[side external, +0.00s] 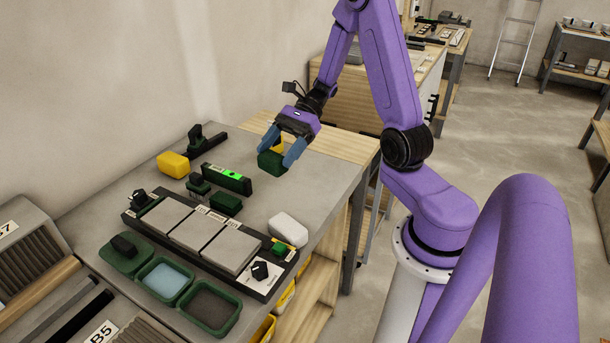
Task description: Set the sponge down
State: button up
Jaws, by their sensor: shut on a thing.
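My gripper (281,151) is at the back right of the grey worktop, fingers pointing down. It is shut on the sponge (270,162), a block with a dark green lower part and some yellow showing above, between the blue fingers. The fingers hide part of the sponge. I cannot tell whether its underside touches the worktop (325,177) or hangs just above it.
A yellow block (173,164), a level with a bright green window (227,178) and a dark green block (226,204) lie to the left. A tile board (203,237), a white block (288,229) and green trays (166,280) are nearer. The worktop right of the sponge is clear.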

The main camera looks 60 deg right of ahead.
jog(key=s+d+r+m+t+h, duration=0.1)
jog(key=s+d+m+t, duration=0.1)
jog(key=s+d, duration=0.3)
jog(key=shift+s+d+m+t, duration=0.4)
jog(key=shift+d+m, duration=0.1)
jog(key=shift+d, duration=0.35)
jog(key=s+m+t, duration=0.1)
jog(key=s, duration=0.1)
jog(key=s+r+m+t+h, duration=0.1)
jog(key=s, duration=0.2)
jog(key=s+d+m+t, duration=0.1)
jog(key=s, duration=0.1)
jog(key=shift+s+r+h, duration=0.15)
jog(key=shift+h, duration=0.25)
jog(key=shift+m, duration=0.4)
jog(key=w+d+f, duration=0.2)
jog(key=w+f, duration=0.1)
jog(key=w+d+f, duration=0.2)
jog(key=w+f, duration=0.1)
jog(key=w, duration=0.1)
jog(key=w+d+f, duration=0.2)
jog(key=w+f, duration=0.1)
jog(key=shift+w+f, duration=0.25)
jog(key=shift+w, duration=0.15)
jog(key=shift+w+d+f, duration=0.1)
jog(key=shift+d+f, duration=0.05)
jog(key=shift+f, duration=1.5)
jog(key=shift+f, duration=0.1)
jog(key=o, duration=1)
